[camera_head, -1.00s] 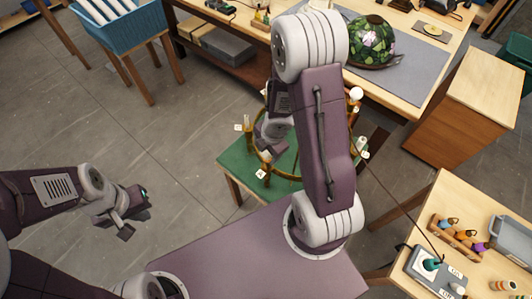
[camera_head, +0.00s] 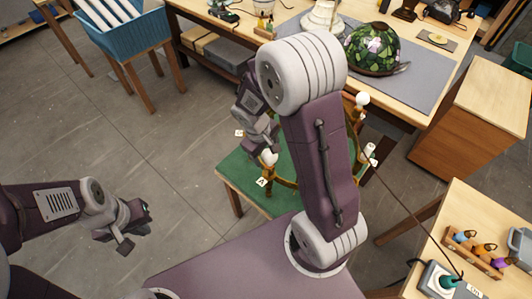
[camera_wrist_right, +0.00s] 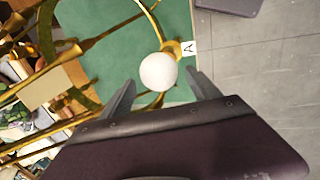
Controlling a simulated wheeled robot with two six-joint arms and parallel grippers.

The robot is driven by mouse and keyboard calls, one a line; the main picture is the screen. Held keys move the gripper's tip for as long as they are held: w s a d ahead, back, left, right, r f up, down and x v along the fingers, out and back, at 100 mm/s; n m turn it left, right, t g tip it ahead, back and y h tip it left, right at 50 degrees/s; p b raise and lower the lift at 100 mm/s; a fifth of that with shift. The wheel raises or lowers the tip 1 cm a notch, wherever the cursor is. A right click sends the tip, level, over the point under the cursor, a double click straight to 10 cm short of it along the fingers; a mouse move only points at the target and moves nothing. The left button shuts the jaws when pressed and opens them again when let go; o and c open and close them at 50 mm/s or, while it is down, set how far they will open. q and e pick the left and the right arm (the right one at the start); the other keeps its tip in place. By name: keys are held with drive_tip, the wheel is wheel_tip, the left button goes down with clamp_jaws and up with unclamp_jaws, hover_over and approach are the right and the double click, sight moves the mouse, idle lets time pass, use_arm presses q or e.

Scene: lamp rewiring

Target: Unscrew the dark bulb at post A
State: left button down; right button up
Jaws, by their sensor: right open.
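In the right wrist view a round white bulb (camera_wrist_right: 158,72) sits in a brass holder (camera_wrist_right: 173,48) beside a white label "A" (camera_wrist_right: 189,46). In the head view the bulb at post A (camera_head: 268,158) shows at the front left of the green table, above its label. My right gripper (camera_wrist_right: 162,92) is open, with its two fingers apart on either side of the bulb's near edge; no contact shows. In the head view my right gripper (camera_head: 268,143) is just above this bulb. My left gripper (camera_head: 132,226) is open and empty over the floor at left.
The brass lamp frame (camera_wrist_right: 75,48) spreads over the green table (camera_head: 235,180), partly hidden by my right arm. Another white bulb (camera_head: 362,98) stands farther back. A workbench with a stained-glass shade (camera_head: 372,48) is behind. A side table (camera_head: 440,215) stands at right.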

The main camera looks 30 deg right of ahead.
drive_tip(key=shift+s, duration=0.1)
drive_tip(key=c, duration=1.3)
drive_tip(key=n, duration=0.1)
drive_tip(key=n+p, duration=0.1)
drive_tip(key=n, duration=0.1)
drive_tip(key=n+p, duration=0.1)
drive_tip(key=shift+s+a+r+n+t+y, duration=0.1)
drive_tip(key=shift+s+r+n+t+y, duration=0.2)
drive_tip(key=shift+s+r+n+t, duration=0.1)
drive_tip(key=shift+n+p, duration=0.65)
drive_tip(key=shift+n, duration=0.35)
drive_tip(key=shift+f+n+y, duration=0.25)
drive_tip(key=shift+n+y, duration=0.05)
drive_tip(key=shift+n, duration=0.3)
drive_tip(key=shift+w+a+f+t, duration=0.1)
drive_tip(key=shift+t, duration=0.2)
drive_tip(key=n+p, duration=0.2)
drive_tip(key=n, duration=0.1)
drive_tip(key=s+r+n+y+p, duration=0.1)
drive_tip(key=shift+n, duration=0.3)
drive_tip(key=shift+f+n+p, duration=0.15)
drive_tip(key=shift+n+p, duration=0.15)
drive_tip(key=shift+n, duration=0.8)
drive_tip(key=shift+f+n+y, duration=0.2)
drive_tip(key=shift+n+y, duration=0.2)
drive_tip(key=shift+n, duration=0.2)
drive_tip(key=shift+w+f, duration=0.1)
